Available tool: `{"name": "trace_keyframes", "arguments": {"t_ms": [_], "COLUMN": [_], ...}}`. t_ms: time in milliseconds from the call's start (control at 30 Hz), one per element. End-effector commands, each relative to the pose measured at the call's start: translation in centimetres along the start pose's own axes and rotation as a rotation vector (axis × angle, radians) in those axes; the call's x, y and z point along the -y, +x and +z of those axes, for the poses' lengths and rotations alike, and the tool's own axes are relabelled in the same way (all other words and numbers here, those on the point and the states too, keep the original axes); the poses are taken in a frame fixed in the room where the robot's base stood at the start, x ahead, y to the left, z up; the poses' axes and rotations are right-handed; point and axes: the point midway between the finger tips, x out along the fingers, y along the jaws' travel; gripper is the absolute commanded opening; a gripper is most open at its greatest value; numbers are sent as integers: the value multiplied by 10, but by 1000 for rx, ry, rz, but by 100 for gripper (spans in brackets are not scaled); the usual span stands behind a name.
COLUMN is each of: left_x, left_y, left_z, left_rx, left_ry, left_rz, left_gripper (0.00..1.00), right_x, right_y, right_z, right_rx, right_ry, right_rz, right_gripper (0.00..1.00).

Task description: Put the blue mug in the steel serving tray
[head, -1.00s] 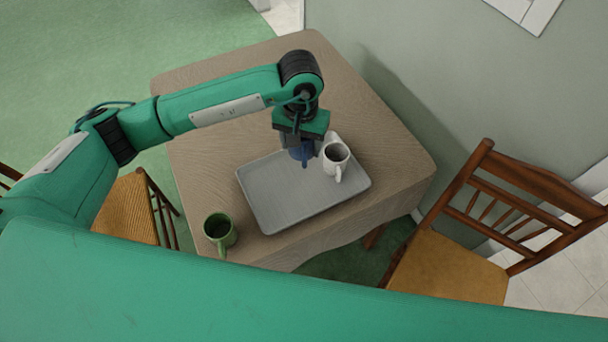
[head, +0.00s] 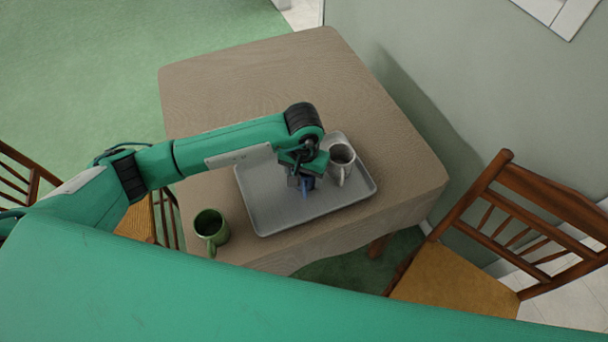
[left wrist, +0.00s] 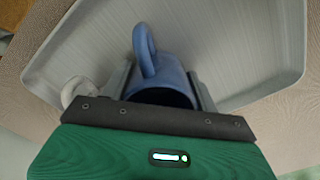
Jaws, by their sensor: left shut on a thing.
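The blue mug (left wrist: 172,75) is between the fingers of my left gripper (left wrist: 165,90) in the left wrist view, its handle pointing up in that picture. In the head view the left gripper (head: 303,183) is over the steel serving tray (head: 262,219), and only a small part of the blue mug (head: 307,187) shows below it. The left gripper is shut on the mug. The tray also shows behind the mug in the left wrist view (left wrist: 245,50). I cannot tell whether the mug touches the tray floor. My right gripper is not in view.
A white mug (head: 341,158) stands in the tray, close to the right of my gripper. A green mug (head: 211,229) stands on the table (head: 240,90), left of the tray. A wooden chair (head: 450,275) is at the right. The far part of the table is clear.

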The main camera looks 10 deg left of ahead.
Motion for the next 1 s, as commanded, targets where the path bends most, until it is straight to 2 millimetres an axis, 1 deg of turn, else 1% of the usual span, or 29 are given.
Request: {"name": "trace_keyframes", "arguments": {"t_ms": [300, 333, 367, 400, 433, 667, 833, 933, 1000], "left_x": [0, 0, 0, 0, 0, 0, 0, 1, 1], "left_y": [3, 2, 2, 2, 2, 2, -4, -24, -39], "left_z": [0, 0, 0, 0, 0, 0, 0, -1, -1], "left_rx": [1, 1, 1, 2, 2, 1, 1, -2, -2], "left_ry": [0, 0, 0, 0, 0, 0, -1, 0, 1], "left_rz": [0, 0, 0, 0, 0, 0, 0, -2, -1], "left_gripper": [32, 66, 72, 80, 82, 82, 82, 82, 82], "right_x": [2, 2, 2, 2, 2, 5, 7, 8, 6], "right_y": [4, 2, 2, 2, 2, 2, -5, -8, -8], "right_z": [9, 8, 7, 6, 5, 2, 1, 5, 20], "right_rx": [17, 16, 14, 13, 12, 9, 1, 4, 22], "right_ry": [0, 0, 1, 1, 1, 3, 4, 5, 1], "right_rz": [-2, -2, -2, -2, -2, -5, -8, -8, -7], "right_gripper": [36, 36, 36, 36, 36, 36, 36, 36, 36]}}
